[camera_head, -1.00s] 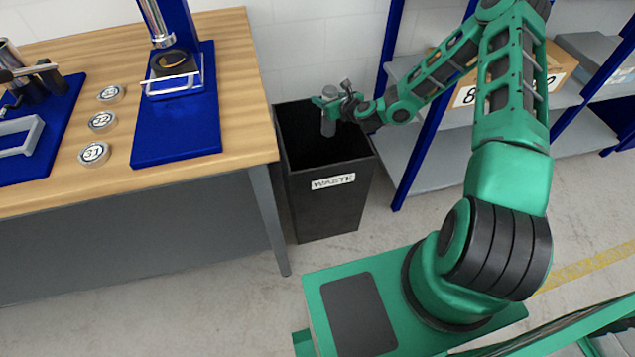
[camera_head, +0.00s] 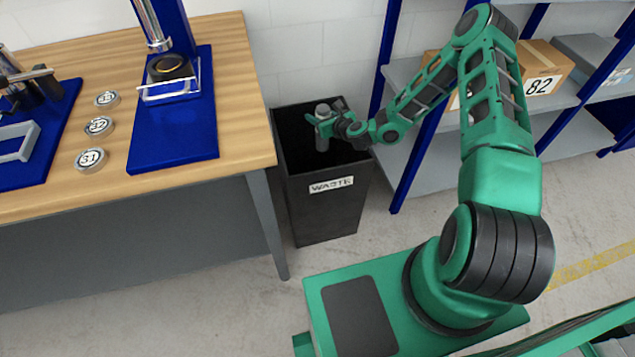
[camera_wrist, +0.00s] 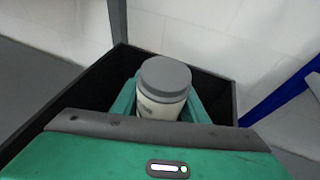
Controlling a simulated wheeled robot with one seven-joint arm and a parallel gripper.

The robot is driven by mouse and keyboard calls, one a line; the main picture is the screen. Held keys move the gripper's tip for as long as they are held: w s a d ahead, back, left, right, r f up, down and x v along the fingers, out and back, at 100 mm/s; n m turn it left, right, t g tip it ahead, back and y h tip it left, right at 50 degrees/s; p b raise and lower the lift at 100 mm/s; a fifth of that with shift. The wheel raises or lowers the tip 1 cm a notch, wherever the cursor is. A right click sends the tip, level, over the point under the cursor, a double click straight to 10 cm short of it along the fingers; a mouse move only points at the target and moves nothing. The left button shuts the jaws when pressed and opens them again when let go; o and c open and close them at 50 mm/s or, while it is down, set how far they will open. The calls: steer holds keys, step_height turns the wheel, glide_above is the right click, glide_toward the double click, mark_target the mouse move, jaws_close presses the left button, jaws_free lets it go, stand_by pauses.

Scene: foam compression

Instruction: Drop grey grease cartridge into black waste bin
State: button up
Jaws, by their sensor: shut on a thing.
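The black waste bin (camera_head: 325,208) stands on the floor between the workbench and the shelf, with a white "WASTE" label on its front. The grey grease cartridge (camera_head: 322,141) is held upright over the bin's opening. My gripper (camera_head: 326,120) is shut on it. In the wrist view the cartridge (camera_wrist: 164,88) shows its grey cap and pale body between the green fingers, with the bin's rim (camera_wrist: 222,84) around them. The cartridge's lower end is hidden in that view. I cannot tell exactly how far it is below the rim.
The wooden workbench (camera_head: 235,90) is left of the bin and holds a blue press (camera_head: 175,115) and several round numbered discs (camera_head: 99,126). A blue-framed shelf (camera_head: 410,165) with a box marked 82 (camera_head: 540,75) is at the right. The wall is close behind the bin.

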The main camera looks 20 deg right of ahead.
steer(key=o, duration=1.1)
steer(key=v, duration=1)
steer(key=shift+s+d+r, duration=0.1)
steer(key=shift+s+d, duration=0.05)
steer(key=shift+s, duration=0.15)
